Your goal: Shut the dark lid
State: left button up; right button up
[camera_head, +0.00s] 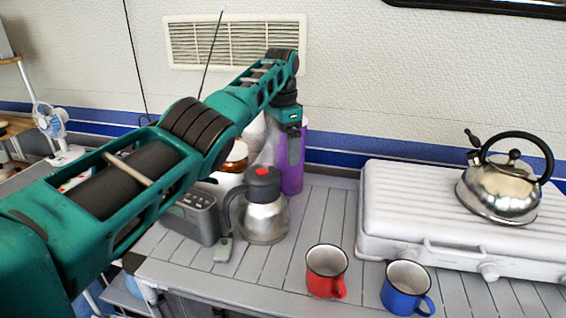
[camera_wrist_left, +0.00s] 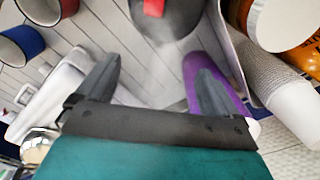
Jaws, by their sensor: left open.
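The dark lid (camera_head: 262,180) with a red tab sits on top of a silver jug (camera_head: 265,221) on the slatted table. In the left wrist view the lid (camera_wrist_left: 172,20) is at the top edge, partly cut off, its red tab in sight. I cannot tell whether the lid is fully down. My left gripper (camera_wrist_left: 158,70) is open and empty, its fingers spread over the table beside a purple bottle. In the head view my left arm reaches over behind the jug; the fingertips are not clear there.
A purple bottle (camera_head: 291,160) stands close behind the jug, a grey radio (camera_head: 193,219) to its left. A red mug (camera_head: 327,272) and a blue mug (camera_head: 407,288) stand front right. A white stove (camera_head: 450,222) bears a kettle (camera_head: 502,190). Bare table lies between jug and stove.

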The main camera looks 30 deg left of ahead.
pick_arm(q)
notch_tip(320, 180, up, 6)
jog(key=shift+f+p, duration=0.25)
jog(key=shift+p, duration=0.1)
jog(key=shift+s, duration=0.1)
